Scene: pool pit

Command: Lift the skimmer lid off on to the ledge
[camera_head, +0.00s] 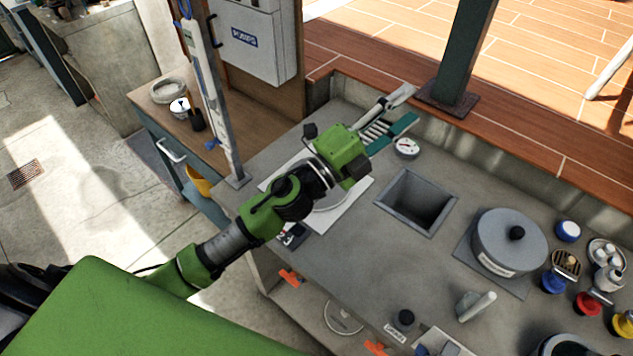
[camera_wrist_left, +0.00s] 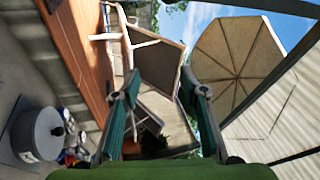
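The skimmer lid appears to be the grey round cover with a black knob (camera_head: 510,240) at the right of the counter, seated on a flat square plate. It also shows at the left of the left wrist view (camera_wrist_left: 38,135). My left gripper (camera_head: 408,106) is to the left of and beyond the lid, well apart from it, pointing toward the back wall. In the left wrist view its two fingers (camera_wrist_left: 158,93) are spread with nothing held between them. My right gripper is not in view.
A square opening (camera_head: 417,203) lies between my left arm and the lid. A gauge (camera_head: 406,148) lies near the back wall. Several jars and coloured knobs, including a red one (camera_head: 587,304), crowd the right. A green post (camera_head: 463,55) stands behind.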

